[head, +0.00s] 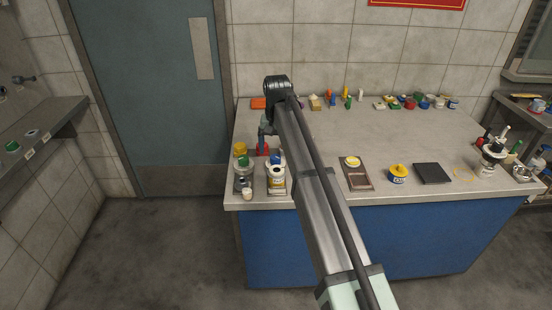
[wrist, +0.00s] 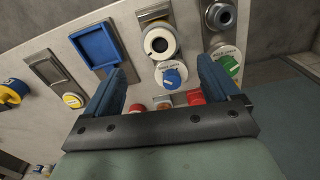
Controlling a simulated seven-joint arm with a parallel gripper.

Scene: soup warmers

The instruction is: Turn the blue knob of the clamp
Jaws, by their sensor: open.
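The blue knob (wrist: 172,77) sits on a round white lettered face in the wrist view, beside a white cylinder with a dark opening (wrist: 160,43). In the head view the blue knob (head: 275,160) tops a white unit near the table's front left. My gripper (wrist: 163,70) is open and empty. Its two blue fingers stand left and right of the knob in the picture, apart from it; the depth between them is hard to judge. In the head view my gripper (head: 263,133) hangs just behind the unit, partly hidden by my arm.
A green knob (wrist: 229,65) stands close to the right finger, and red parts (wrist: 195,97) lie between the fingers. A blue square frame (wrist: 96,46) is left. Several small items line the back wall; the table's middle (head: 370,125) is mostly clear.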

